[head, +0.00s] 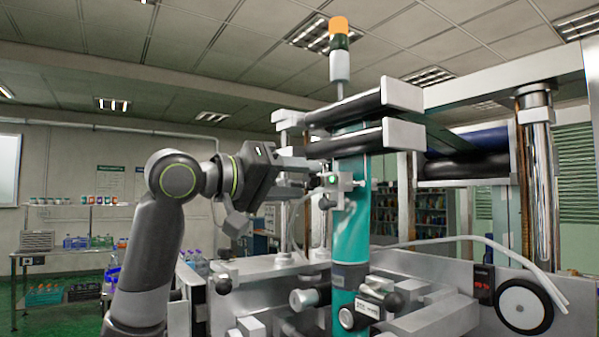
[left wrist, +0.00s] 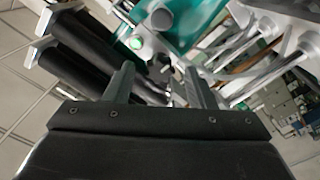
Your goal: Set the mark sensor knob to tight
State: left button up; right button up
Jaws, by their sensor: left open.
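A small grey sensor block (head: 336,184) with a lit green dot is mounted on the front of the teal column (head: 351,225). It also shows in the left wrist view (left wrist: 142,40), with a small dark knob (left wrist: 164,66) beside it. I cannot read the knob's setting or any scale. My left gripper (head: 314,174) is just left of the sensor block in the head view and points toward it. In the left wrist view its two fingers (left wrist: 159,84) stand apart with nothing clearly between them, and the knob lies beyond the gap. My right gripper is not in view.
Black rollers (head: 357,141) with grey end blocks sit just above the sensor block. Below are a grey machine deck, a black-and-silver knob (head: 310,296) and a label plate (head: 369,308). A pale hose (head: 480,238) crosses at right. A white-faced wheel (head: 524,308) is at lower right.

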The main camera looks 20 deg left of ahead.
pick_arm(q)
jog(key=shift+w+d, duration=0.2)
jog(key=shift+c, duration=0.3)
jog(key=c, duration=0.9)
